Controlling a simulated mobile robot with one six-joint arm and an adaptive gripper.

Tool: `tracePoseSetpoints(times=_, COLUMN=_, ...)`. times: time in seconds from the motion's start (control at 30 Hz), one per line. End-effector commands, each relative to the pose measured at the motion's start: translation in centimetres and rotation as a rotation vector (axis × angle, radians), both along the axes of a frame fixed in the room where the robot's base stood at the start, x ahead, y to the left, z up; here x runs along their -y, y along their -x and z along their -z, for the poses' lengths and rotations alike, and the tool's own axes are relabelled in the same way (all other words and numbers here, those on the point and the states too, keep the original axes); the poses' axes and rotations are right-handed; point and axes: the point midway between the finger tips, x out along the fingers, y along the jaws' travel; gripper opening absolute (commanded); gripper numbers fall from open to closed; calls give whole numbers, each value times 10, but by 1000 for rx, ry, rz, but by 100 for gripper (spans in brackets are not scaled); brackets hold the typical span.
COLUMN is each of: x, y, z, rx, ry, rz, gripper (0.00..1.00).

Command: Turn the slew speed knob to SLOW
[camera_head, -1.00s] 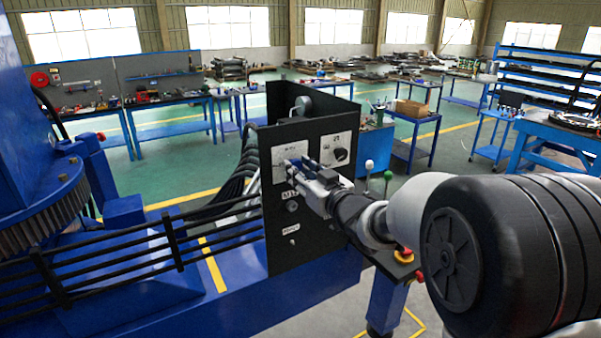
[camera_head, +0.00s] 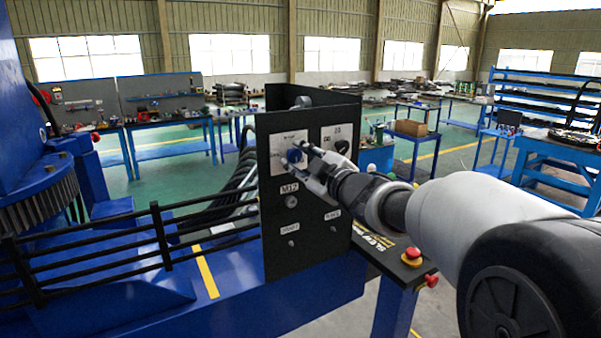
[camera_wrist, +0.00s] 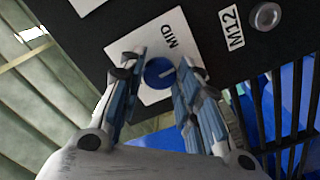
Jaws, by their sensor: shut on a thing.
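The blue slew speed knob (camera_head: 293,155) sits on a white plate (camera_head: 277,142) on the upper left of a black control panel (camera_head: 283,232). My gripper (camera_head: 299,160) reaches it from the right and is shut on it. Other labels on the plate are hidden or too small to read.
A second white plate with a black knob (camera_head: 342,147) is to the right on the panel. An M12 label (camera_head: 289,189) and small buttons lie below. A red emergency stop (camera_head: 411,252) stands on a lower box at right. Black railings (camera_head: 120,235) run on the left.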

Motion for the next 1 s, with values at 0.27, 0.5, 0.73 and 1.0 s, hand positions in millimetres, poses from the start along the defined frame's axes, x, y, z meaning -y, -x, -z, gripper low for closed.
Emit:
tracePoseSetpoints(times=0.27, x=0, y=0, z=2, rx=150, ry=217, rz=0, gripper=7)
tracePoseSetpoints(times=0.5, x=0, y=0, z=1, rx=277, ry=407, rz=1, gripper=7)
tracePoseSetpoints(times=0.73, x=0, y=0, z=1, rx=399, ry=588, rz=1, gripper=7)
tracePoseSetpoints(times=1.0, x=0, y=0, z=0, rx=542, ry=801, rz=2, gripper=7)
